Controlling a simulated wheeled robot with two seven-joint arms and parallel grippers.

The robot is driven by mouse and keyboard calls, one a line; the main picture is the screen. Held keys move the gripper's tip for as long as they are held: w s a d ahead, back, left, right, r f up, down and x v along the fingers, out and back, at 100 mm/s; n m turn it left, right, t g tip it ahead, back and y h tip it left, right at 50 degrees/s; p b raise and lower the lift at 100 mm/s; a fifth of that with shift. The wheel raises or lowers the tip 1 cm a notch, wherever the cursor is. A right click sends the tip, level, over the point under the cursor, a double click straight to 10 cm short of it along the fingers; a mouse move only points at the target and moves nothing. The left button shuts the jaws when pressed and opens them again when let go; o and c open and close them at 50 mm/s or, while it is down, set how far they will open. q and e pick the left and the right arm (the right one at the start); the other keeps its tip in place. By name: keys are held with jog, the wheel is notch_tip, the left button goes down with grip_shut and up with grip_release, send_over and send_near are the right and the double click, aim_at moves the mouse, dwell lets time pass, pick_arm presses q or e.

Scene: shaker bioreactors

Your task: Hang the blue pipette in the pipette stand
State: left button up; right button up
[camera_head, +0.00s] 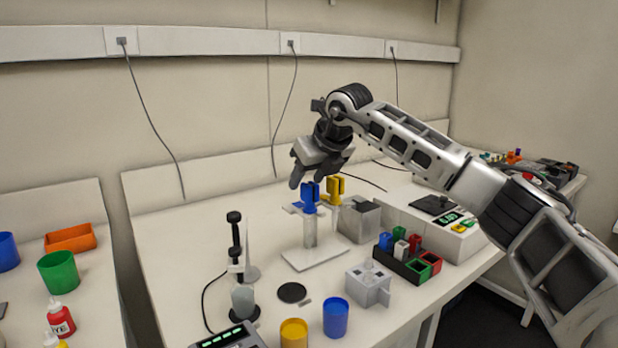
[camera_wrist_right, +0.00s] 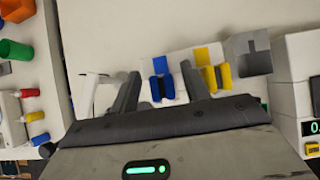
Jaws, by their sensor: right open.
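The pipette stand (camera_head: 318,258) has a pale flat base and upright on the bench, with a blue clip-shaped part (camera_head: 310,196) and a yellow one (camera_head: 335,188) at its top. In the right wrist view, the blue part (camera_wrist_right: 163,88) lies between my fingers, with the yellow part (camera_wrist_right: 216,78) right of them. My right gripper (camera_head: 308,178) is open, fingers down, just above the blue part; I see no grip on it. I cannot make out a separate blue pipette, nor tell whether one hangs in the stand. My left gripper is out of view.
A black-topped upright device (camera_head: 235,240) stands left of the stand. A blue cup (camera_head: 335,317) and a yellow cup (camera_head: 294,333) stand in front. The back-left bench is clear.

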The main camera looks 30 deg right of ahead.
jog(key=shift+r+p, duration=2.05)
jog(key=shift+r, duration=0.7)
jog(key=shift+f, duration=0.1)
